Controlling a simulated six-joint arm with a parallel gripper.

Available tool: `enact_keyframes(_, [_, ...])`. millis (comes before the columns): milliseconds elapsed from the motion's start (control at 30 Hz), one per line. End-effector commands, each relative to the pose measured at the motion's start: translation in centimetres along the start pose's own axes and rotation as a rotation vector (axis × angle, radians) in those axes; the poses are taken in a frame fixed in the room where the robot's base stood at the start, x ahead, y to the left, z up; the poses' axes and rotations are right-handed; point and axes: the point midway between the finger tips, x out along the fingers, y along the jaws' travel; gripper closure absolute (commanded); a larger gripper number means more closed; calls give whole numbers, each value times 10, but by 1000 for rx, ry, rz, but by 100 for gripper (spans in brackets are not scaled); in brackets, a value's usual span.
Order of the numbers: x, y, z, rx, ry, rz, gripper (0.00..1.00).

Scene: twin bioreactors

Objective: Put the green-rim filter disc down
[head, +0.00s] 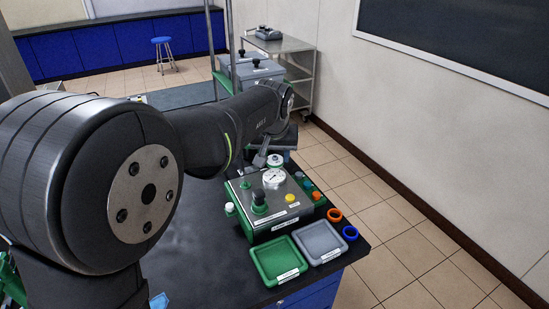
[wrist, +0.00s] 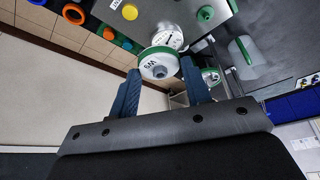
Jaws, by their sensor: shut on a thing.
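The green-rim filter disc (wrist: 158,63) is white with a green edge and dark lettering. It sits between the two blue fingertips of my gripper (wrist: 158,80) in the wrist view, and the gripper is shut on it. In the head view the disc (head: 275,160) shows small, just behind the round gauge (head: 274,178) of the green bioreactor unit (head: 268,206). My gripper (head: 262,157) is partly hidden by my arm there. The disc appears held above the unit's far side; the exact gap cannot be told.
A green tray (head: 257,256) and a grey tray (head: 308,233) stand empty in front of the unit. An orange ring (head: 334,215) and a blue ring (head: 350,233) lie at the bench's right edge.

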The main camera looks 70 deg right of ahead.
Motion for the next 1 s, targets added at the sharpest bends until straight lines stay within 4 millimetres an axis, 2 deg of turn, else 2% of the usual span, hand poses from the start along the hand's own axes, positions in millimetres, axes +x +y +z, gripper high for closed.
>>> enact_keyframes(400, [0, 1, 1, 0, -1, 0, 77])
enact_keyframes(533, [-1, 12, 15, 1, -4, -1, 77])
enact_keyframes(667, [-2, 38, 54, 1, -9, -6, 77])
enact_keyframes(800, [-4, 68, 115, -1, -10, -10, 77])
enact_keyframes(1000, [-7, 92, 200, 0, -6, -9, 77])
